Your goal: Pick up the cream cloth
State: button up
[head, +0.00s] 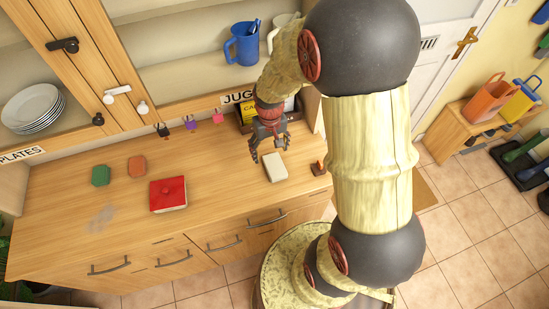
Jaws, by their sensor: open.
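The cream cloth (275,167) looks like a small pale rectangular block lying flat on the wooden counter, near its right end. My gripper (269,150) is open, pointing down, just behind and above the cloth's far end. Nothing shows between its fingers. From this view I cannot tell how high the fingertips are above the counter, and they look apart from the cloth.
A red book-like object (168,194), a green block (100,175) and an orange block (137,166) lie on the counter's left half. A dark box (245,125) stands behind my gripper. A small dark and orange item (318,168) sits right of the cloth. The counter's middle is clear.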

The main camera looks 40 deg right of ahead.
aim_at(275, 165)
jog(key=shift+s+d+f, duration=0.1)
jog(key=shift+d+f, duration=0.2)
jog(key=shift+f, duration=0.5)
jog(key=f, duration=0.5)
jog(key=f+b, duration=0.1)
jog(key=f, duration=0.1)
jog(key=shift+s+d+f, duration=0.3)
jog(key=shift+s+d, duration=0.05)
jog(key=shift+c, duration=0.4)
jog(key=c, duration=1.1)
